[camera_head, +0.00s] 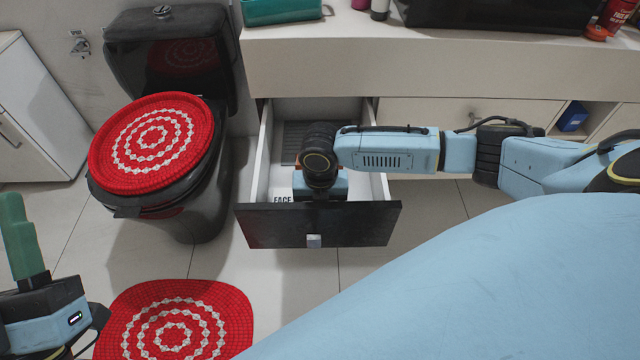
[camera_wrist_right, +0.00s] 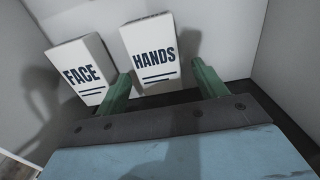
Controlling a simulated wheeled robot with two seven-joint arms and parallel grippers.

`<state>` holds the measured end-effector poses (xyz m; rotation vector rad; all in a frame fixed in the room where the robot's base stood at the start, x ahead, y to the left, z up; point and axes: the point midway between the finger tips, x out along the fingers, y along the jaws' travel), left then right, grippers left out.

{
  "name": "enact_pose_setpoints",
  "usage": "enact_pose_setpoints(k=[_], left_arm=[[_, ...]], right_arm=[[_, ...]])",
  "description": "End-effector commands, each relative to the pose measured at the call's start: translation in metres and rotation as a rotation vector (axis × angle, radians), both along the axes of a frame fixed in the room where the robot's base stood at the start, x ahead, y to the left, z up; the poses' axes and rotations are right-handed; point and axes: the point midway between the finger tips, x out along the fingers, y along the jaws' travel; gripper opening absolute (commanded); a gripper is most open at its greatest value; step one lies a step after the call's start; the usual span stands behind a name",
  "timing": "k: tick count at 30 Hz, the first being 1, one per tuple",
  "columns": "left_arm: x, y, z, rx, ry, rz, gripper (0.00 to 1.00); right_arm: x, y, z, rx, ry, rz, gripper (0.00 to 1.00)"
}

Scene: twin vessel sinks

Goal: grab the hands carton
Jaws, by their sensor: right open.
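The hands carton (camera_wrist_right: 150,52) is a white box with dark "HANDS" lettering, standing in the open drawer (camera_head: 318,226). The white face carton (camera_wrist_right: 82,70) is just to its left in the right wrist view. My right gripper (camera_wrist_right: 161,72) is open, its green fingers on either side of the hands carton's lower part. The left finger lies between the two cartons; I cannot tell whether either finger touches. In the head view my right wrist hides the hands carton, and only the "FACE" lettering shows. My left gripper (camera_head: 18,238) is at the lower left, away from the drawer.
The drawer walls surround the right gripper closely, under the pale counter (camera_head: 420,70). A black toilet (camera_head: 190,190) with a red cover stands left of the drawer. A red mat (camera_head: 175,322) lies on the tiled floor. Bottles and a teal box (camera_head: 283,10) sit on the counter.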

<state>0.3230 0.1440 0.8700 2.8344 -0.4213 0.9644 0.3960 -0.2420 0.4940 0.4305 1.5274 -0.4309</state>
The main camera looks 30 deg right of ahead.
Motion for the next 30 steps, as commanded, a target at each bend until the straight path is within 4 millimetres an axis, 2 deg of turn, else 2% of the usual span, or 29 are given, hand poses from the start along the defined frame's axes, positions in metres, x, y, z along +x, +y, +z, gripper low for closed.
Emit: enact_pose_setpoints(k=[7, 8, 19, 30], left_arm=[[-0.0005, 0.0001, 0.0010, -0.002, -0.007, 0.000, 0.36], [-0.0005, 0.0001, 0.0010, -0.002, -0.007, 0.000, 0.36], [-0.0005, 0.0002, 0.0011, -0.001, -0.007, 0.001, 0.36], [0.0010, -0.0002, 0.0016, 0.002, 0.006, 0.000, 0.36]], right_arm=[[0.0000, 0.0000, -0.0003, 0.000, 0.000, 0.000, 0.71], [0.0000, 0.0000, -0.0003, 0.000, 0.000, 0.001, 0.68], [0.0001, -0.0002, -0.0002, 0.000, 0.000, 0.000, 0.21], [0.0004, -0.0003, 0.0037, -0.001, -0.001, 0.000, 0.20]])
